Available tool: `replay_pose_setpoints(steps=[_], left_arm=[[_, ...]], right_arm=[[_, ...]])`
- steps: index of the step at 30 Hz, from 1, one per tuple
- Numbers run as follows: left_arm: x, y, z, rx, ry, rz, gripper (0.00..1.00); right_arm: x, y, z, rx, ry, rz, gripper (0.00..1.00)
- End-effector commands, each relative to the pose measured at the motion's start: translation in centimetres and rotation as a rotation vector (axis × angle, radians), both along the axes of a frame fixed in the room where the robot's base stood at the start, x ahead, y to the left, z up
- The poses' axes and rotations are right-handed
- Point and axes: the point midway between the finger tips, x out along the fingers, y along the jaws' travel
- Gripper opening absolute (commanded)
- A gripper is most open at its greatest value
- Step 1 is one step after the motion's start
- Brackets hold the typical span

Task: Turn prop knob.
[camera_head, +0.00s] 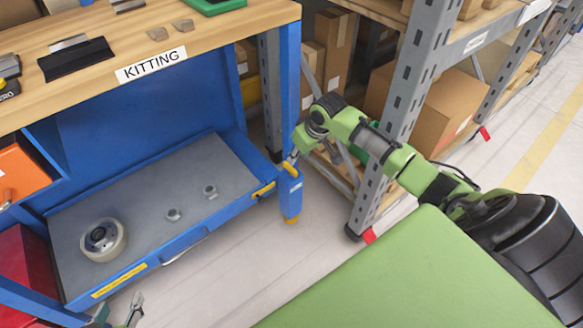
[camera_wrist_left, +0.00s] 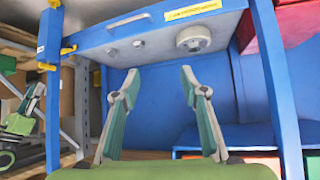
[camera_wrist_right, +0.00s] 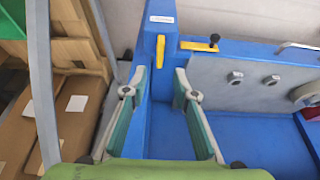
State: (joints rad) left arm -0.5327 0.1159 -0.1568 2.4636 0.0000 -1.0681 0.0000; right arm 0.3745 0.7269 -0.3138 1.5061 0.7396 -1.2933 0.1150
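No part is labelled as the prop knob. A yellow handle (camera_wrist_right: 161,50) sits on a blue post (camera_wrist_right: 158,27); beside it a yellow lever (camera_wrist_right: 198,46) with a black knob (camera_wrist_right: 214,38) is at the tray's corner. In the head view, yellow fittings show on the post (camera_head: 289,167) and the tray edge (camera_head: 264,190). My right gripper (camera_wrist_right: 160,74) is open and empty, its fingertips either side of the yellow handle in its wrist view; contact cannot be told. My left gripper (camera_wrist_left: 160,71) is open and empty below the tray's front (camera_head: 168,250), partly cut off in the head view.
A tape roll (camera_head: 103,240) and two small metal nuts (camera_head: 174,214) lie on the grey tray. The KITTING bench top (camera_head: 225,32) is above it. A grey rack upright (camera_head: 398,110) stands close to my right arm. Floor (camera_head: 235,262) in front is clear.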

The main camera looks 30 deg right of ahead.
Motion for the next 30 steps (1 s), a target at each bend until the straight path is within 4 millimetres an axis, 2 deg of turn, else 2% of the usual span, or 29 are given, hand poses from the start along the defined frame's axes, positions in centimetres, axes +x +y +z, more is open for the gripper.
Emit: replay_pose_setpoints(steps=[6,15,22,30], left_arm=[[3.2,-1.3,3.1,-0.046,-0.199,-0.015,0.40],[6.1,-2.8,8.6,-0.110,-0.468,-0.032,0.40],[7.0,-3.7,13.1,-0.161,-0.675,-0.046,0.40],[6.9,-4.2,17.5,-0.213,-0.877,-0.055,0.40]], right_arm=[[0.8,0.1,-2.2,0.000,0.000,-0.001,0.26],[1.9,0.2,-4.7,0.000,0.000,-0.001,0.26],[2.6,0.2,-6.5,0.000,-0.001,0.000,0.26],[3.3,0.2,-8.0,0.000,-0.002,-0.001,0.26]])
